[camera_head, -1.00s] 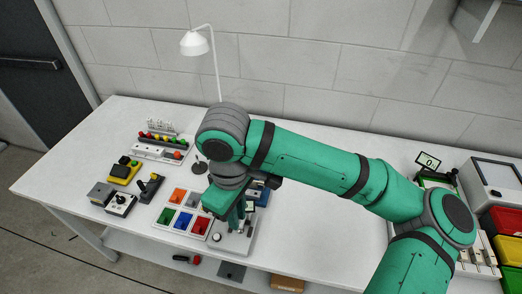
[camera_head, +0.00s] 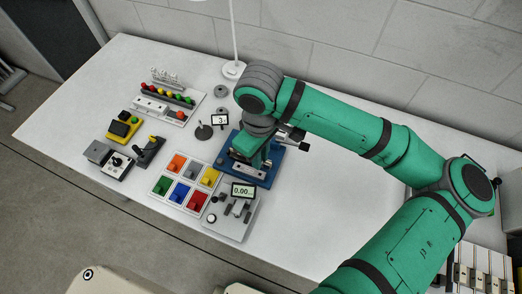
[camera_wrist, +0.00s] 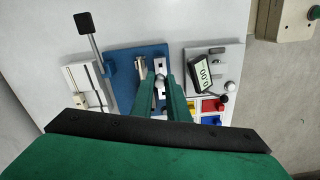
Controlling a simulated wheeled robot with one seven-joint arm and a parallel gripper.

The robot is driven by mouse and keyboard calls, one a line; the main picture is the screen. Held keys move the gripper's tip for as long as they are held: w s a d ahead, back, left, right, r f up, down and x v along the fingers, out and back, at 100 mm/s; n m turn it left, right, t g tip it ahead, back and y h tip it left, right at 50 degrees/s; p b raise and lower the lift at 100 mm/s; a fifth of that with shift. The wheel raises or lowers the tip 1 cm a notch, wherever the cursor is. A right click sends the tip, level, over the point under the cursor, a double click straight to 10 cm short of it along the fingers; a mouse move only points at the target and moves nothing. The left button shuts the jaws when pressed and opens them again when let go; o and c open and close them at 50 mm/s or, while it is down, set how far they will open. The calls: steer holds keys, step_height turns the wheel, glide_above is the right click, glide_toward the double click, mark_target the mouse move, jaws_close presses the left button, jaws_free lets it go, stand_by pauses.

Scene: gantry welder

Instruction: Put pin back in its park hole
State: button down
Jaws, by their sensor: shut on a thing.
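A blue base plate (camera_head: 240,174) lies on the white table under my wrist. It also shows in the wrist view (camera_wrist: 122,62). My gripper (camera_wrist: 161,78) is over this plate, its green fingers shut on a small grey piece, apparently the pin (camera_wrist: 159,83), mostly hidden between the fingers. White metal parts (camera_wrist: 160,62) sit on the plate around the fingertips. A metal fitting (camera_wrist: 140,66) stands just left of the fingers. The park hole cannot be made out, nor whether the pin is in or above it. In the head view my wrist covers the fingertips.
A grey unit with a display (camera_head: 243,190) stands close in front of the plate. Colored switches (camera_head: 186,181) are to its left. A small display marked 3 (camera_head: 219,119) and a black lever (camera_wrist: 87,28) stand nearby.

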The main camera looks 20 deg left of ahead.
steer(key=shift+f, duration=2.1)
steer(key=shift+s+d+f, duration=0.1)
steer(key=shift+d+f, duration=0.05)
steer(key=shift+f, duration=1.15)
stand_by(0.7)
steer(key=c, duration=1.6)
jaws_free()
steer(key=shift+c, duration=0.2)
step_height(320, 180, up, 10)
steer(key=shift+f, duration=0.2)
steer(key=shift+r, duration=0.65)
